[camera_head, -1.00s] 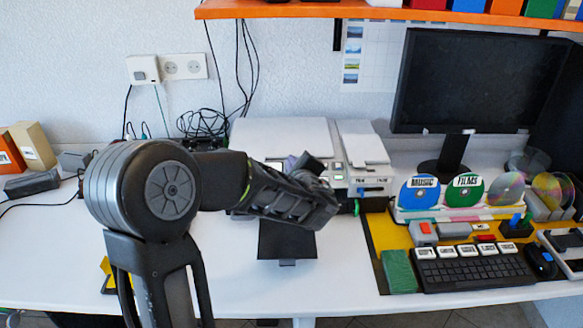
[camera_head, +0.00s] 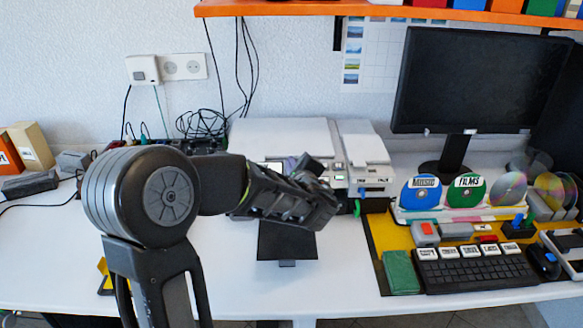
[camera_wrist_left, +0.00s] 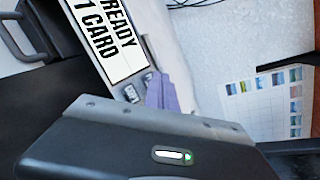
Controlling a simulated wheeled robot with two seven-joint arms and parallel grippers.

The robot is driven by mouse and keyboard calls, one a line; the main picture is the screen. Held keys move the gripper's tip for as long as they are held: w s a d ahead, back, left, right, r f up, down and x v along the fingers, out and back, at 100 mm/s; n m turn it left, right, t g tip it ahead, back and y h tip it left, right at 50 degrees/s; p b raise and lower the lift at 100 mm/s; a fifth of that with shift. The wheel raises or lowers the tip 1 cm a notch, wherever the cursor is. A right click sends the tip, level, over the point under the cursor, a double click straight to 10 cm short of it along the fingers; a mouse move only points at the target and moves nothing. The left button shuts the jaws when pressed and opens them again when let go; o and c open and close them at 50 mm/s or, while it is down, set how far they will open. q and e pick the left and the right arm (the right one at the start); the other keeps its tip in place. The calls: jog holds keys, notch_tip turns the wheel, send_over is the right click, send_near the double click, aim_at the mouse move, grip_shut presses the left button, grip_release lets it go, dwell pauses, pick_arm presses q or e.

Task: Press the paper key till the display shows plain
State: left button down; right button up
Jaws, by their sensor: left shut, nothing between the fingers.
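The printer (camera_head: 285,137) stands at the back middle of the table, partly hidden behind my left arm. Its white display (camera_wrist_left: 103,38) reads "READY" and "1 CARD" in the left wrist view, tilted and cut off at the top. Beside the display are small grey keys (camera_wrist_left: 132,92) with labels only partly readable, so I cannot tell which is the paper key. My left gripper (camera_head: 302,163) is at the printer's front; its lavender fingertips (camera_wrist_left: 170,95) are shut and empty, close to the keys. Whether they touch a key is unclear. My right gripper is out of view.
A black tray (camera_head: 287,240) juts out below the printer's front. To the right are a disc rack (camera_head: 465,213), a keyboard (camera_head: 474,268), a green pad (camera_head: 401,272) and a dark monitor (camera_head: 480,80). An orange shelf (camera_head: 390,12) runs above. The front middle of the table is clear.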

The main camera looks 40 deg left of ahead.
pick_arm(q)
jog(key=shift+w+a+f+b, duration=0.1)
jog(key=shift+f+b, duration=0.2)
jog(key=shift+b, duration=0.1)
jog(key=shift+r, duration=0.1)
dwell(0.6)
jog(key=shift+s+d+r, duration=0.3)
jog(key=shift+r, duration=0.35)
jog(key=r+p, duration=0.1)
jog(key=s+d+r, duration=0.1)
jog(key=r, duration=0.1)
jog(key=s+r+p, duration=0.1)
jog(key=shift+d+r+p, duration=0.2)
jog(key=shift+p, duration=0.15)
dwell(0.7)
